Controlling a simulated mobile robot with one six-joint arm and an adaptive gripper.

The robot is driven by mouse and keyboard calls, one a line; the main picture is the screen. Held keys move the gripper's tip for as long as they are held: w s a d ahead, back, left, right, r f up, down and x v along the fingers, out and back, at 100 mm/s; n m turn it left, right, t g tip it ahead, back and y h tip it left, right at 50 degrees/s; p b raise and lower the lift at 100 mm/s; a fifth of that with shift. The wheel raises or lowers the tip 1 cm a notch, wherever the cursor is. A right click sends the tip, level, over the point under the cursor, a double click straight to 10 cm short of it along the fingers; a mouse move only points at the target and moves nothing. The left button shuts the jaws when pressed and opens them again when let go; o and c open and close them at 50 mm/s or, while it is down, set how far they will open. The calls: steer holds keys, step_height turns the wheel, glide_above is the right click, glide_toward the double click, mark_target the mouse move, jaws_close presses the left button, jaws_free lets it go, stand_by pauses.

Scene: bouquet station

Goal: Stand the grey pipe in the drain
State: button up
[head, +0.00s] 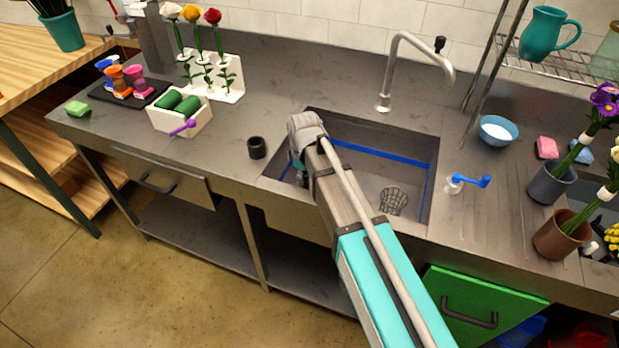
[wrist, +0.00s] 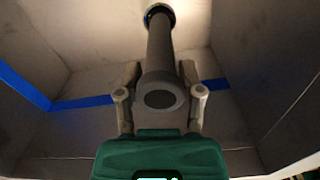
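In the wrist view the grey pipe (wrist: 160,50) runs away from my gripper (wrist: 160,76), its open near end facing the camera. The two fingers lie close on either side of the pipe and appear shut on it. The pipe's far end meets a dark ring (wrist: 160,9) near the top of the picture; I cannot tell whether it sits inside it or only in front of it. In the head view my arm reaches over the left part of the sink (head: 432,165) and hides the pipe.
A wire mesh basket (head: 394,201) sits on the sink floor at the right. A short black cup (head: 256,147) stands left of the sink. The faucet (head: 412,40) rises behind it. A blue-handled valve (head: 466,183) stands right of the sink. Blue tape (head: 380,155) lines the basin walls.

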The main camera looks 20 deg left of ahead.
steer(key=o, duration=0.5)
stand_by(0.7)
